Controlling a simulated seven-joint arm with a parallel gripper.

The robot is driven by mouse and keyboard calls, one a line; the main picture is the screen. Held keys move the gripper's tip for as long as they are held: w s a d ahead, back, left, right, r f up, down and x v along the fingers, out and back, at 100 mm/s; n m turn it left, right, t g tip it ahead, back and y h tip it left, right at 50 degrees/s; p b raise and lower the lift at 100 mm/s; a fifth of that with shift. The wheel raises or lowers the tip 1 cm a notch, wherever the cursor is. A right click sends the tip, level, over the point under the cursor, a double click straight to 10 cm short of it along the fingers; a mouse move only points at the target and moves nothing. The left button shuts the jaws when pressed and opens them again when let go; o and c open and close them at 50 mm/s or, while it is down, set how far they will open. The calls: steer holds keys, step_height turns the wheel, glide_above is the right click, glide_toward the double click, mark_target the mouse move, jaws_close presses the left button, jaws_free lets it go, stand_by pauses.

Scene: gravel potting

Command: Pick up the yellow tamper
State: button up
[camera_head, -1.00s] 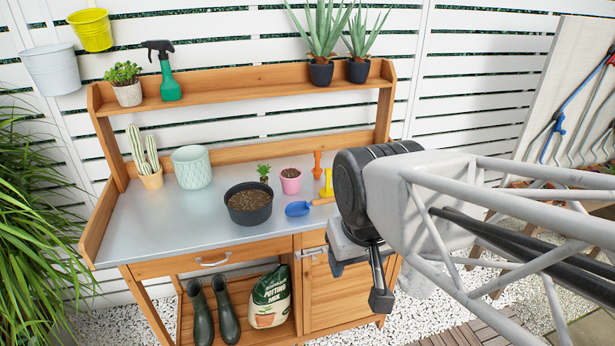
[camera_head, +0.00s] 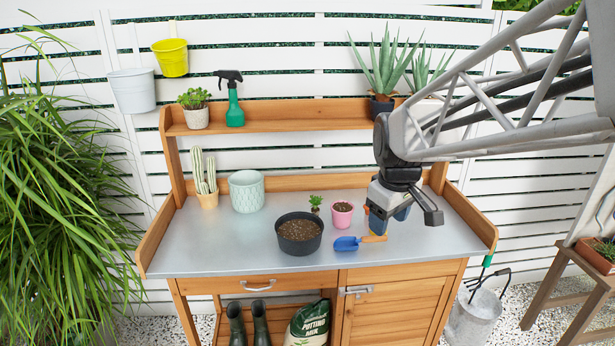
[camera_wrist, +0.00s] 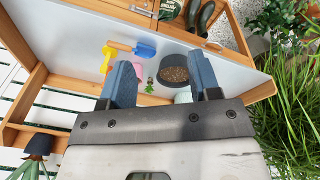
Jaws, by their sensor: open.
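The yellow tamper (camera_wrist: 106,58) shows in the wrist view on the metal bench top, beside my left-hand finger and next to the trowel's orange handle. In the head view it is hidden behind my gripper (camera_head: 388,218). My gripper is open and empty. In the wrist view its two blue fingers stand wide apart (camera_wrist: 163,76), with the tamper outside the gap, to the left. They seem to be above the bench top; the exact height is hard to tell.
A blue trowel (camera_head: 346,243) with an orange handle lies near the tamper. A pink pot (camera_head: 342,214), a small plant (camera_head: 315,204) and a black soil pot (camera_head: 299,246) stand left of my gripper. The bench's right end (camera_head: 455,235) is clear. The shelf (camera_head: 280,116) runs behind.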

steer(key=w+d+f+n, duration=0.3)
steer(key=w+f, duration=0.2)
steer(key=w, duration=0.5)
steer(key=w+d+f+n+g, duration=0.1)
steer(key=w+d+f+n, duration=0.3)
steer(key=w, duration=0.7)
steer(key=w+d+f+n, duration=0.4)
steer(key=w+f, duration=0.2)
steer(key=w, duration=0.5)
steer(key=shift+w+f+g, duration=0.15)
steer(key=shift+w+g, duration=0.05)
steer(key=shift+g, duration=0.1)
steer(key=shift+w+d+f, duration=0.15)
steer(key=shift+w, duration=0.05)
steer(key=shift+f, duration=0.1)
steer(key=shift+f, duration=1.2)
steer(key=shift+f, duration=0.1)
steer(key=shift+w+f, duration=0.1)
steer(key=shift+f, duration=2.4)
